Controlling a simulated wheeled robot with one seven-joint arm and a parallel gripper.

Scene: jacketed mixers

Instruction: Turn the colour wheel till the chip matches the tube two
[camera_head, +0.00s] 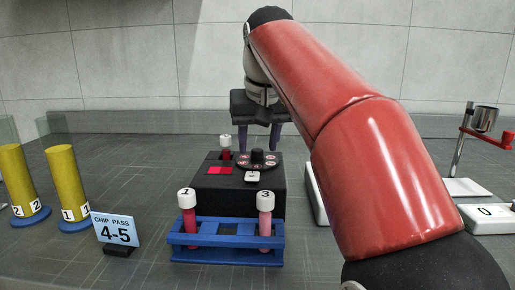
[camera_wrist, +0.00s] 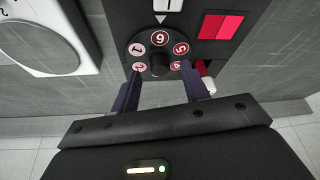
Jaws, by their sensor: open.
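The black box (camera_head: 235,195) carries a colour wheel (camera_head: 243,161) with a black knob (camera_head: 257,156). The wrist view shows numbered red and pink chips on the wheel (camera_wrist: 142,40); chip 6 is nearest the white marked tab (camera_wrist: 168,5). A two-part red window (camera_head: 220,171) also shows in the wrist view (camera_wrist: 220,27); its halves are close reds, the left looking slightly darker. A white-capped red tube (camera_head: 226,146), number unreadable, stands at the box's back. My gripper (camera_head: 258,144) is open, its fingertips on either side of the knob in the wrist view (camera_wrist: 161,72); contact is unclear.
A blue rack (camera_head: 228,254) in front holds tubes 1 (camera_head: 187,215) and 3 (camera_head: 265,215). Yellow cylinders (camera_head: 67,185) stand left. A white device (camera_head: 315,193) and a metal stand (camera_head: 463,150) are right.

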